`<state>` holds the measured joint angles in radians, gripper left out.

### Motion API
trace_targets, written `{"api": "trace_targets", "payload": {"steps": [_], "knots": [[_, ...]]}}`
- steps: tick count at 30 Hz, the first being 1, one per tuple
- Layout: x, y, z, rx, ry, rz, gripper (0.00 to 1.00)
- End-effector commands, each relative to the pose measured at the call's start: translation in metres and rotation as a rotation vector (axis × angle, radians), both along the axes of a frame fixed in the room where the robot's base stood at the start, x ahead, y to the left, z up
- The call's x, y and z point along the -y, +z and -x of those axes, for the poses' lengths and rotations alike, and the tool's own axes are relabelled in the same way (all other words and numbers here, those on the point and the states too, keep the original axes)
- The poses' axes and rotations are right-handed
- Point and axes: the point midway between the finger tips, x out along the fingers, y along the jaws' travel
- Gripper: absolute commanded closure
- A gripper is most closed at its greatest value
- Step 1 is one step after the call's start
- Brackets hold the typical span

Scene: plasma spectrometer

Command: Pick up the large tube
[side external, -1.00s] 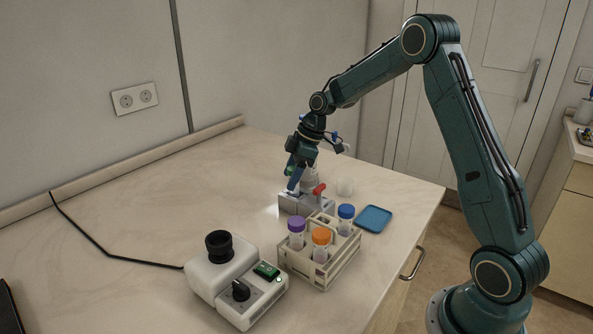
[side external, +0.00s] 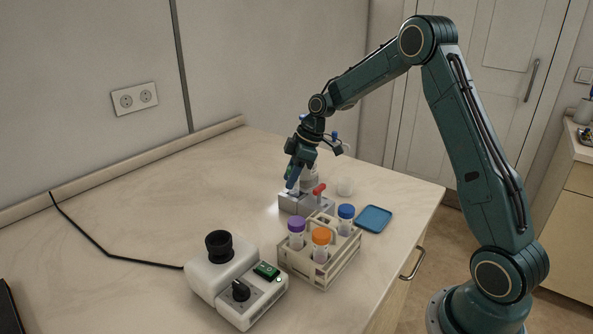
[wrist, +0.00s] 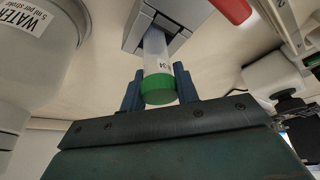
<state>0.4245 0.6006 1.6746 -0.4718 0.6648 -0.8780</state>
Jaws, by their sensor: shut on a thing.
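A clear tube with a green cap (wrist: 158,90) stands between my two fingers in the wrist view. Its far end meets a grey metal block (wrist: 185,20), which also shows in the side view (side external: 292,204). My gripper (wrist: 158,78) is shut on this tube near the cap. In the side view my gripper (side external: 292,184) is over the left part of the block, and it mostly hides the tube. I cannot tell how deep the tube sits in the block.
A red lever (side external: 319,189) rises from the block. A rack (side external: 325,275) holds purple-, orange- and blue-capped tubes in front. A white instrument (side external: 235,285) stands at front left, a blue dish (side external: 374,219) at right. A WATER bottle (wrist: 35,60) is close beside my gripper.

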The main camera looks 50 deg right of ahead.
Motion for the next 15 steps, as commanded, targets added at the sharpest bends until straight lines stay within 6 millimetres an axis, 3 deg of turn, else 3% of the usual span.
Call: {"api": "trace_targets", "payload": {"steps": [9,15], "knots": [[0.0,0.001,0.0,0.001,0.0,0.0,1.0],[0.0,0.013,-0.001,0.004,0.0,0.001,1.0]]}}
